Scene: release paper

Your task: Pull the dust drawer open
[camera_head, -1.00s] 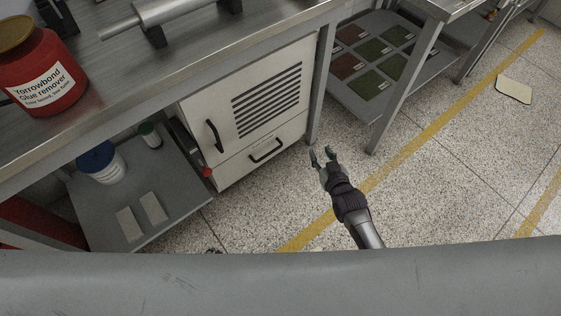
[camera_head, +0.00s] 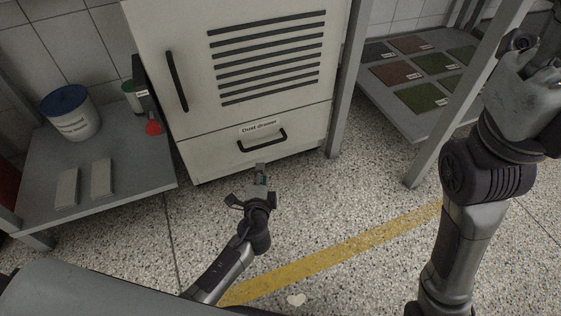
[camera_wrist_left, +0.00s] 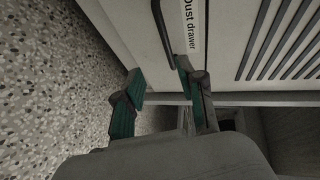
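The dust drawer (camera_head: 300,134) is the pale bottom front of the cabinet and looks shut, with a label and a dark bar handle (camera_head: 262,146). In the left wrist view the handle (camera_wrist_left: 163,30) and label (camera_wrist_left: 191,25) are close ahead. My left gripper (camera_head: 249,186) is just below and in front of the drawer handle. Its fingers (camera_wrist_left: 165,103) are apart, with nothing held between them; one overlaps the drawer front near the handle. My right gripper (camera_head: 535,60) is raised at the right edge, partly cut off, away from the drawer.
The cabinet door (camera_head: 235,60) above has slots and its own handle (camera_head: 177,80). A low shelf (camera_head: 130,165) at left holds a white tub (camera_head: 72,115) and blocks. A table leg (camera_head: 345,90) stands right of the cabinet. The floor before the drawer is clear.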

